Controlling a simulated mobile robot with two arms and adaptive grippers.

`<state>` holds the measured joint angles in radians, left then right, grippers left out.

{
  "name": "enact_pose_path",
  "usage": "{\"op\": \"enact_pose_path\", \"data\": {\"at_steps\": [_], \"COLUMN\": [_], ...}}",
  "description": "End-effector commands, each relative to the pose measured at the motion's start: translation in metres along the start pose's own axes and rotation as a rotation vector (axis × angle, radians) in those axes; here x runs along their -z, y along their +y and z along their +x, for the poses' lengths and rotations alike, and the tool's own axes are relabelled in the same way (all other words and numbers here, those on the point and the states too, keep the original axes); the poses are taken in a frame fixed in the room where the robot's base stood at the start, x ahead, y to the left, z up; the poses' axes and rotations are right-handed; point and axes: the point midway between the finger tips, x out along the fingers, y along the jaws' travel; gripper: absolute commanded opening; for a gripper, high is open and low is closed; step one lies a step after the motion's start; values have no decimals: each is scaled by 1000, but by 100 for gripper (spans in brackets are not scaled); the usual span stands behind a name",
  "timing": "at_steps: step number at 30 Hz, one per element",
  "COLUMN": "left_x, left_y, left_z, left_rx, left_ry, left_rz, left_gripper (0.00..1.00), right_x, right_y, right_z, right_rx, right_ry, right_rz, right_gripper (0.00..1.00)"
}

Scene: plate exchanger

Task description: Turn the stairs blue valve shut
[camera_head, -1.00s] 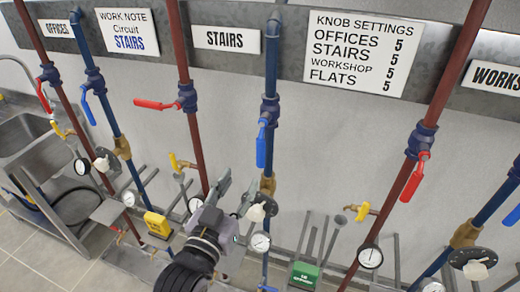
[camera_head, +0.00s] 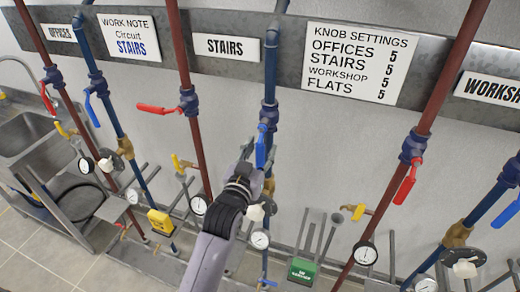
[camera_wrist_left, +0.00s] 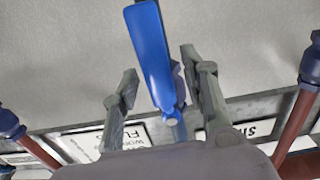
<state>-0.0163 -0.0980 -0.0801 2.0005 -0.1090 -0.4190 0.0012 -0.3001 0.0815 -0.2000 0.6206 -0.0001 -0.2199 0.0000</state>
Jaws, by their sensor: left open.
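The stairs blue valve has a blue lever handle (camera_head: 261,147) on the blue pipe right of the STAIRS sign (camera_head: 226,47). The lever hangs down, roughly in line with the pipe. My left gripper (camera_head: 258,160) is at the lever's lower part, coming from below. In the left wrist view the lever (camera_wrist_left: 148,50) lies between the two spread fingers of my left gripper (camera_wrist_left: 158,75), with a visible gap on each side. The gripper is open and not closed on it. My right gripper is not in view.
A red lever (camera_head: 160,108) sticks out left on the red pipe (camera_head: 182,55) beside it. Another red lever (camera_head: 405,182) hangs on the right. Gauges (camera_head: 260,240), a white knob (camera_head: 256,212) and a green box (camera_head: 302,270) are lower down.

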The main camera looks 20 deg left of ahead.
Motion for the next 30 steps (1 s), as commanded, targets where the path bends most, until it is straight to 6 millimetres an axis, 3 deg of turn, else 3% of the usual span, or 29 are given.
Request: {"op": "enact_pose_path", "data": {"at_steps": [3, 21, 30], "left_x": [0, 0, 0], "left_y": [0, 0, 0], "left_z": [0, 0, 0], "left_rx": [0, 0, 0], "left_ry": [0, 0, 0], "left_rz": [0, 1, 1], "left_gripper": [40, 0, 0], "right_x": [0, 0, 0], "right_y": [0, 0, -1], "right_z": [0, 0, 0], "right_rx": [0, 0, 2], "right_ry": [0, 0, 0], "right_rz": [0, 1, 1], "right_gripper": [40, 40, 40]}}
